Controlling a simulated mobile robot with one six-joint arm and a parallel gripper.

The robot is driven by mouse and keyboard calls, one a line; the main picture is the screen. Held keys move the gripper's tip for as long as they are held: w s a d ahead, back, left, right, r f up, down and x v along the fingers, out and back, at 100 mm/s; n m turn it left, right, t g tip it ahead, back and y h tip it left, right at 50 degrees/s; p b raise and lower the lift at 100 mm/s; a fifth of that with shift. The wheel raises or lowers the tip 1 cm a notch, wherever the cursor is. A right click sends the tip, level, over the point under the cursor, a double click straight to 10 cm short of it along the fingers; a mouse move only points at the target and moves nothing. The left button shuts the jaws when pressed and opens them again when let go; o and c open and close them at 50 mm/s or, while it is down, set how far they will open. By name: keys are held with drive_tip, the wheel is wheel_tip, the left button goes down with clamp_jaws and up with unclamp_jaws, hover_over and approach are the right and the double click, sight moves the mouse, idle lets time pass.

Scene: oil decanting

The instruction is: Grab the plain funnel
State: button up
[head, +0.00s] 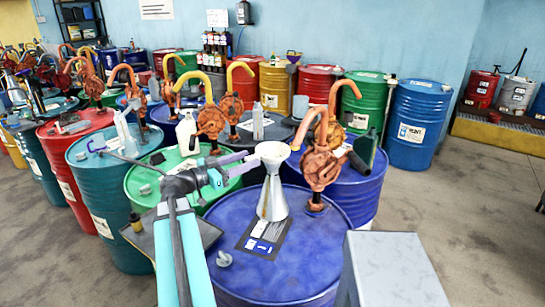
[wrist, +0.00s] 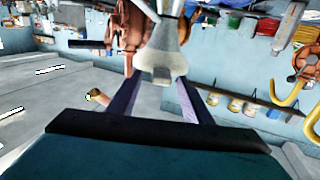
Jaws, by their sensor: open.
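The plain funnel (head: 272,153) is pale, with a wide bowl at the top. It stands above a grey metal cone-shaped body (head: 272,200) on the blue drum (head: 318,265) in front. My gripper (head: 240,164) is just left of the funnel at about bowl height, its purple fingers pointing towards it. In the wrist view my gripper (wrist: 159,79) is open, with nothing held. The pale funnel (wrist: 162,64) shows beyond the gap between the fingertips. The exact distance to it cannot be told.
An orange hand pump (head: 322,165) rises from the drum just right of the funnel. A green drum (head: 140,185) lies behind my gripper. A grey box top (head: 395,270) is at the front right. Open floor (head: 480,210) lies to the right.

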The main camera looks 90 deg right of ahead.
drive_tip(key=shift+p+x, duration=0.6)
drive_tip(key=shift+x, duration=0.85)
drive_tip(key=shift+c, duration=0.4)
drive_tip(key=c, duration=1.1)
